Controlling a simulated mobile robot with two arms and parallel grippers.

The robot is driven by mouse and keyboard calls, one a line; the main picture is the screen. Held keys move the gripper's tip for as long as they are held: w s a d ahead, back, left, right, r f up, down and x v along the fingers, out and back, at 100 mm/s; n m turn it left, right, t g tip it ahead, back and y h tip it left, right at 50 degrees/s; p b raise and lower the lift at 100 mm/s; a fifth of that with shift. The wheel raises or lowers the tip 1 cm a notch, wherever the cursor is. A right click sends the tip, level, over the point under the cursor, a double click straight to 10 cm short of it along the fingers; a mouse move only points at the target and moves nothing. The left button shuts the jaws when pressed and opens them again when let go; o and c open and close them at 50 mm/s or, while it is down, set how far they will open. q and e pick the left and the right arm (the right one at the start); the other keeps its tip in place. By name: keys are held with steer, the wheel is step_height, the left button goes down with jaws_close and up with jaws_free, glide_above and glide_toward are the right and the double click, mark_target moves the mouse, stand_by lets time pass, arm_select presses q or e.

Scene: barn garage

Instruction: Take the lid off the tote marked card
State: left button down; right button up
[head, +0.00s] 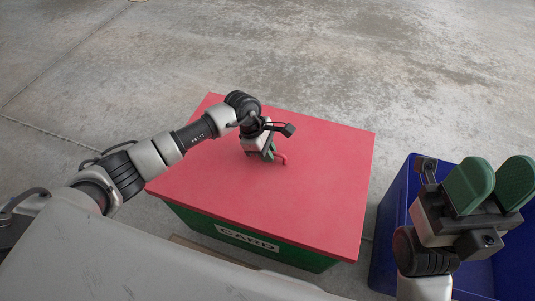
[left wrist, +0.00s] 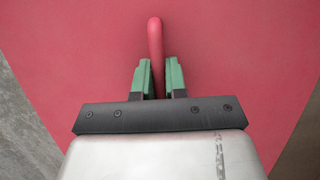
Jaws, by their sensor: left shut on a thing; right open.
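The tote marked CARD (head: 247,238) is green and stands on the floor in the head view. Its flat red lid (head: 330,165) lies on top and covers the opening. A red handle (head: 281,158) stands up from the middle of the lid; it also shows in the left wrist view (left wrist: 155,45). My left gripper (head: 269,154) is shut on the handle, with its green fingers (left wrist: 158,80) on either side of it. My right gripper (head: 493,185) is open and empty at the right, above a blue tote.
The blue tote (head: 386,220) stands open to the right of the green one, partly hidden by my right arm. A pale grey surface (head: 130,265) fills the near left. The concrete floor (head: 330,50) beyond the totes is clear.

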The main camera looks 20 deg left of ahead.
arm_select(q)
steer(key=shift+r, duration=0.3)
